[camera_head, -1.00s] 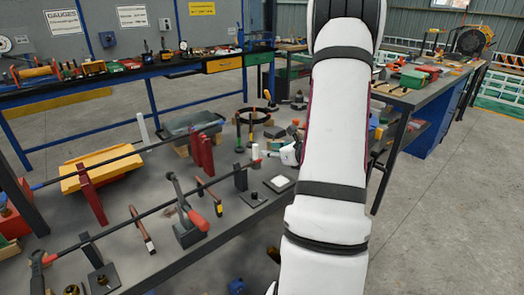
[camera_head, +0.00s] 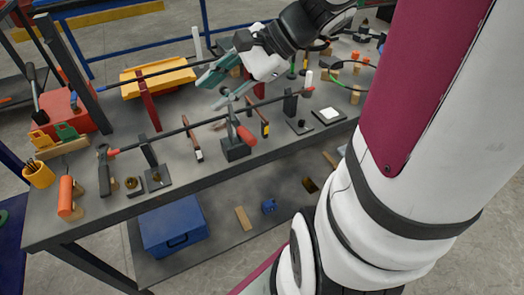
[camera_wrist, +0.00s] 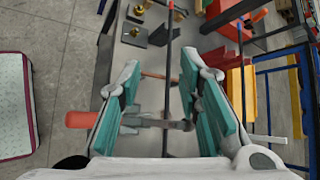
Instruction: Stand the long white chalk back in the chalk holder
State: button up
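A tall white upright stick (camera_head: 197,42) stands at the back of the table in the head view. A shorter white-topped cylinder (camera_head: 309,77) stands upright near the right side. I cannot tell surely which is the long chalk, and I cannot pick out the chalk holder. My gripper (camera_head: 208,93) is above the bench, left of the white-topped cylinder and in front of the tall stick. Its teal fingers are apart and empty. In the wrist view my gripper (camera_wrist: 160,65) is open over a dark bar (camera_wrist: 168,60) and a red-handled hammer (camera_wrist: 92,119), with no chalk between the fingers.
The dark bar (camera_head: 185,130) crosses the bench on posts, near a red-handled tool (camera_head: 240,133). A yellow tray (camera_head: 158,79) and red post (camera_head: 148,101) lie behind it. A white pad (camera_head: 328,115) sits right. A blue toolbox (camera_head: 172,227) is on the lower shelf.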

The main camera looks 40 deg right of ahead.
jog(key=s+a+n+g+h, duration=0.2)
jog(key=s+a+n, duration=0.2)
jog(key=s+n, duration=0.35)
jog(key=s+a+n+g+h, duration=0.35)
jog(key=s+n, duration=0.25)
jog(key=s, duration=0.2)
jog(key=s+d+r+n+t+h+p, duration=0.2)
jog(key=s+r+n+t+p, duration=0.1)
jog(key=r+p, duration=0.5)
notch_tip(320, 180, up, 2)
jog(key=shift+s+d+r+n, duration=0.1)
jog(key=shift+s+d+n, duration=0.1)
jog(key=shift+n, duration=0.35)
